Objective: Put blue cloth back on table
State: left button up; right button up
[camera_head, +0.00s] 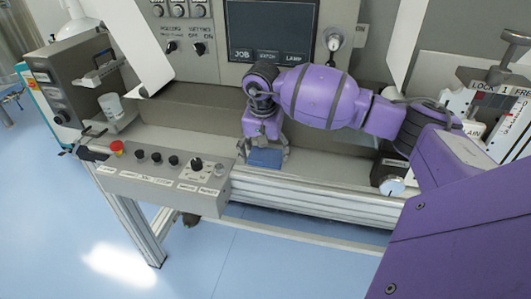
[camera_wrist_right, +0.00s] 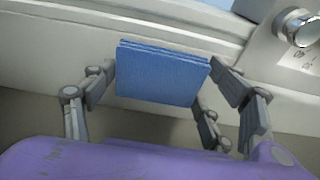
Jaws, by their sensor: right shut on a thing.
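The blue cloth (camera_head: 265,159) is a small folded square pad at the machine's grey front ledge, below the screen. My right gripper (camera_head: 265,152) reaches down over it from above, with its fingers on either side. In the right wrist view the blue cloth (camera_wrist_right: 162,76) sits between the fingers of the right gripper (camera_wrist_right: 163,72), which is shut on it. The cloth's underside is hidden, so I cannot tell whether it touches the ledge. My left gripper is not in view.
The grey ledge (camera_head: 330,182) runs along the machine front. A control box (camera_head: 163,178) with knobs and a red button stands left of the gripper. A dial (camera_head: 391,187) is at the right. The screen (camera_head: 270,32) is behind my arm. Blue floor (camera_head: 215,262) lies in front.

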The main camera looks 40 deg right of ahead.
aim_at(264, 160)
jog(key=o, duration=1.1)
jog(key=shift+f, duration=0.15)
notch_tip(264, 160, up, 12)
jog(key=s+a, duration=0.1)
jog(key=shift+a, duration=0.2)
jog(key=shift+s, duration=0.1)
